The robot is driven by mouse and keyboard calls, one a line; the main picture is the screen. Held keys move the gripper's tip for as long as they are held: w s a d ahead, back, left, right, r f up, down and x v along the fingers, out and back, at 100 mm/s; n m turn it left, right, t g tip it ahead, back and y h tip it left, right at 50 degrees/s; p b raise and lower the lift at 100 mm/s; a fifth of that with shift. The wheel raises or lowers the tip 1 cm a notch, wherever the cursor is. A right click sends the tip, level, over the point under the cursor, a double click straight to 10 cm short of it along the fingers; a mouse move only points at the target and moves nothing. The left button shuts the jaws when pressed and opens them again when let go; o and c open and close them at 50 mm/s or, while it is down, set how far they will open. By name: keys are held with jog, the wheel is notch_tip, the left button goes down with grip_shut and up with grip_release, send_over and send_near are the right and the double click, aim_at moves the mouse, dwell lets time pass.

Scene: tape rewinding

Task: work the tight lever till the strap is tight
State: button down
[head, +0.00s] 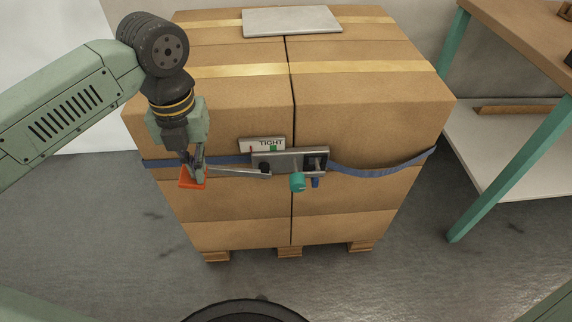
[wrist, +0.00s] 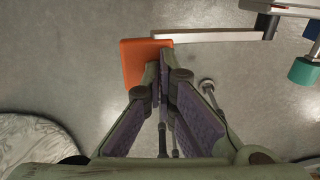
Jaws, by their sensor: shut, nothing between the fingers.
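The tight lever is a thin silver bar (head: 240,171) with an orange grip (head: 192,183) at its left end. It joins a grey metal tightener (head: 290,162) on the front of the boxes. My gripper (head: 200,176) is shut and empty, its fingertips beside the orange grip. In the wrist view the fingertips (wrist: 163,57) overlap the right part of the grip (wrist: 140,65); I cannot tell whether they touch. The blue strap (head: 375,168) sags right of the tightener. A "TIGHT" plate (head: 262,143) shows a thin red mark left of a green patch.
A teal knob (head: 298,182) hangs below the tightener, near a small blue piece (head: 315,183). Cardboard boxes (head: 350,110) stand on a wooden pallet (head: 290,252). A teal-legged bench (head: 500,130) is at right. The floor left of the boxes is clear.

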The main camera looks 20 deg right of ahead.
jog(key=shift+f+b, duration=1.35)
jog(key=shift+f, duration=0.3)
jog(key=shift+r+p, duration=2.1)
jog(key=shift+r, duration=1.4)
jog(key=shift+f, duration=0.15)
jog(key=shift+f+b, duration=3.1)
jog(key=shift+f, duration=0.2)
jog(key=shift+r+p, duration=2.15)
jog(key=shift+r, duration=1.2)
jog(key=shift+f, duration=0.1)
